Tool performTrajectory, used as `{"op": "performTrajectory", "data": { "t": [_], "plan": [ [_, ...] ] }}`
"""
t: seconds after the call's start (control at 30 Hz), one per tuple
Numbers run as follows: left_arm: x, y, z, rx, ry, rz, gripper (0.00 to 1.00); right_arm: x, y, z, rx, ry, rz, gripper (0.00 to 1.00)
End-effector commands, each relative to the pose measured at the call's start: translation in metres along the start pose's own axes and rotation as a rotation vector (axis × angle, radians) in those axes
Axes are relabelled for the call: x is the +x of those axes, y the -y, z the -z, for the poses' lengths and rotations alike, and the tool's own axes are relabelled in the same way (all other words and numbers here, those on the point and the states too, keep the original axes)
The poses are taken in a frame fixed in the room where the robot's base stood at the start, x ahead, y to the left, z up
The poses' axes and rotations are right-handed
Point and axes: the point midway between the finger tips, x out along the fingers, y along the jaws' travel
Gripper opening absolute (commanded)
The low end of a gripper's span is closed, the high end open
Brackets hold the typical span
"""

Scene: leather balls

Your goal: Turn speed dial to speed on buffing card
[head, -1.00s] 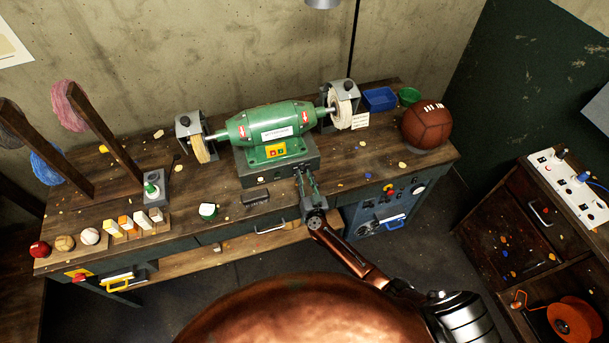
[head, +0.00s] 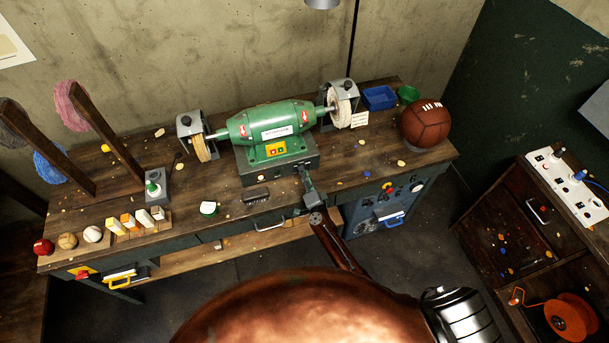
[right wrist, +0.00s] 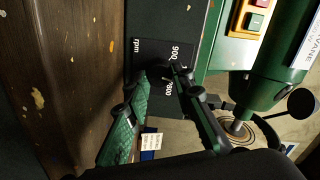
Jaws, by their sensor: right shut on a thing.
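The green buffing machine (head: 272,128) stands on a dark base (head: 262,170) on the workbench. My right gripper (head: 304,172) reaches the right part of the base's front. In the right wrist view, its fingertips (right wrist: 166,74) are shut on the speed dial at the dark rpm plate (right wrist: 150,50). The fingers hide most of the dial, so I cannot read its setting. Numbers by the fingertips are partly covered. The white buffing card (head: 360,120) stands by the right buffing wheel (head: 344,104); its text is too small to read. My left gripper is out of view.
A brown leather ball (head: 427,122) rests at the bench's right end, near a blue bin (head: 379,98) and a green bowl (head: 408,94).

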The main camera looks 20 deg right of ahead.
Motion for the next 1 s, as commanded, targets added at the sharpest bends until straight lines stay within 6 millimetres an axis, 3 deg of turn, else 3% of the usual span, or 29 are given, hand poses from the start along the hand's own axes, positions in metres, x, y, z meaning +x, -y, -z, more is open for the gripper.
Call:
{"op": "performTrajectory", "data": {
  "t": [0.6,1.0],
  "plan": [
    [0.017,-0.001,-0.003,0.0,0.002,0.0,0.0,-0.001,-0.003,-0.001,0.569,0.04,0.001,0.0],
    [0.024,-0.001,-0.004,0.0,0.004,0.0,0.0,0.0,-0.003,-0.001,0.795,0.055,0.002,0.0]
  ]
}}
